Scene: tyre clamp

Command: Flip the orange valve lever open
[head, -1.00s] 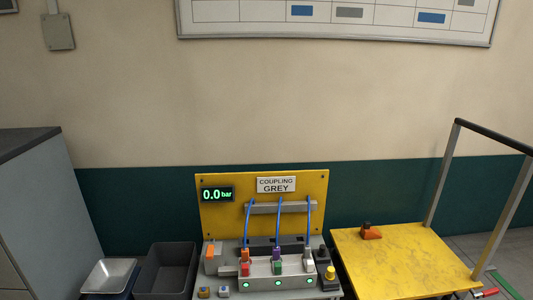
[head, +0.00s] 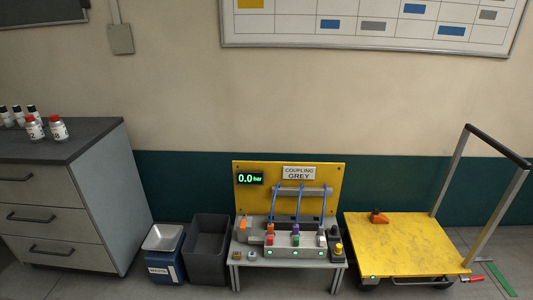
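A small test bench (head: 290,262) with a yellow back panel (head: 255,200) stands against the wall. An upright orange piece (head: 242,225) sits at the left end of its deck and could be the valve lever; it is too small to tell its position. A second orange piece (head: 270,227) tops the red coupling in the row. The display (head: 250,178) reads 0.0 bar, and a sign (head: 299,173) reads "COUPLING GREY". Blue hoses (head: 299,205) hang down to the couplings. Neither of my grippers shows in the head view.
A grey drawer cabinet (head: 60,210) with several bottles stands at left. A blue bin (head: 165,265) with a metal top and a dark grey bin (head: 207,250) stand beside the bench. A yellow cart (head: 410,240) carrying an orange and black object (head: 379,217) stands close at right.

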